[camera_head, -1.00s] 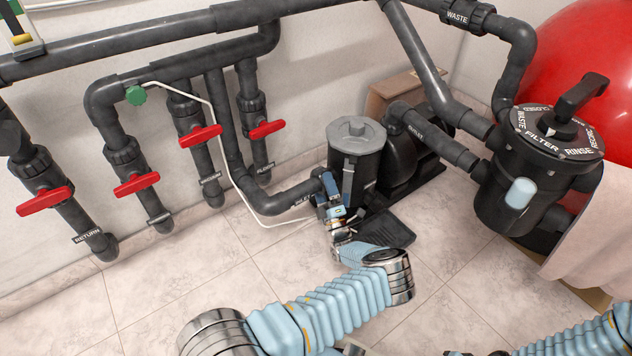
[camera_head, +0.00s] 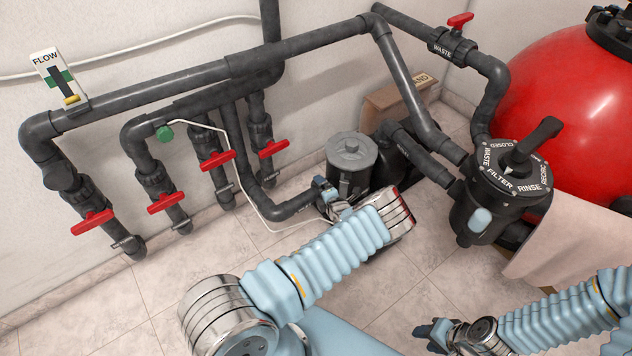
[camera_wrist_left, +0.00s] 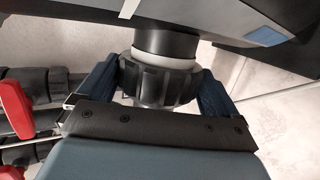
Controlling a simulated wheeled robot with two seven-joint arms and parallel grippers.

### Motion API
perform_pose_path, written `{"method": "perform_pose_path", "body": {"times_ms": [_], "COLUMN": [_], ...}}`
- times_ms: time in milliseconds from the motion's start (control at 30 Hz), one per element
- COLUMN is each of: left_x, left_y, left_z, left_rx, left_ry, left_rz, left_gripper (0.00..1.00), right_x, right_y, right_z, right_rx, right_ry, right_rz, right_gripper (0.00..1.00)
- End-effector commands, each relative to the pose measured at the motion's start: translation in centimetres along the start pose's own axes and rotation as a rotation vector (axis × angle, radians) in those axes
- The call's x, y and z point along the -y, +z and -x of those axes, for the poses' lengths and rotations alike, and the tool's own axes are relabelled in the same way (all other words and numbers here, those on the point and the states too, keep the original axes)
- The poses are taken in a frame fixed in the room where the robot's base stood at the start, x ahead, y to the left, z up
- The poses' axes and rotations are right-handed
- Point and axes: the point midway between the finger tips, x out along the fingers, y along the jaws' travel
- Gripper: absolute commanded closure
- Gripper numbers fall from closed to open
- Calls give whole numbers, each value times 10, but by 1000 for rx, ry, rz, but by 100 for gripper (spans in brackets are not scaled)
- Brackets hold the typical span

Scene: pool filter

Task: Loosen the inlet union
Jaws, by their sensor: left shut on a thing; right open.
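The inlet union is a dark ribbed nut (camera_wrist_left: 160,84) below a white ring in the left wrist view. My left gripper (camera_wrist_left: 157,92) is shut around it, with one blue finger on each side. In the head view my left gripper (camera_head: 325,193) is at the inlet pipe (camera_head: 290,207), beside the grey-lidded pump strainer pot (camera_head: 351,152). My left wrist and the gripper hide most of the union there. My right gripper (camera_head: 428,334) is open and empty above the floor at the lower right, well away from the union.
Several red-handled valves (camera_head: 163,202) stand on pipes at the left. A thin white line runs from a green fitting (camera_head: 165,133) down towards the pump. The black multiport valve (camera_head: 500,190) and red tank (camera_head: 570,100) are at the right. The tiled floor (camera_head: 110,305) is clear at lower left.

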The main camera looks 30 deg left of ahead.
Motion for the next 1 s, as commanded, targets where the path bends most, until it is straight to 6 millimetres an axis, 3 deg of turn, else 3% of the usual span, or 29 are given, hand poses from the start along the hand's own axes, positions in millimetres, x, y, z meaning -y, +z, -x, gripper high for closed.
{"method": "perform_pose_path", "body": {"times_ms": [33,167,200,900,1000], "left_x": [-5,0,0,0,14], "left_y": [0,0,0,-14,-14], "left_z": [2,0,0,3,-2], "left_rx": [-1,0,0,1,4], "left_ry": [-23,-30,-30,-27,35], "left_rz": [6,8,8,6,-11], "left_gripper": [55,55,2,0,0], "right_x": [4,3,3,7,-5], "right_y": [1,1,1,1,0], "right_z": [8,3,3,15,-11], "right_rx": [2,3,3,3,-1], "right_ry": [-2,-2,-2,-2,1], "right_rz": [2,2,2,3,0], "right_gripper": [57,57,57,57,57]}}
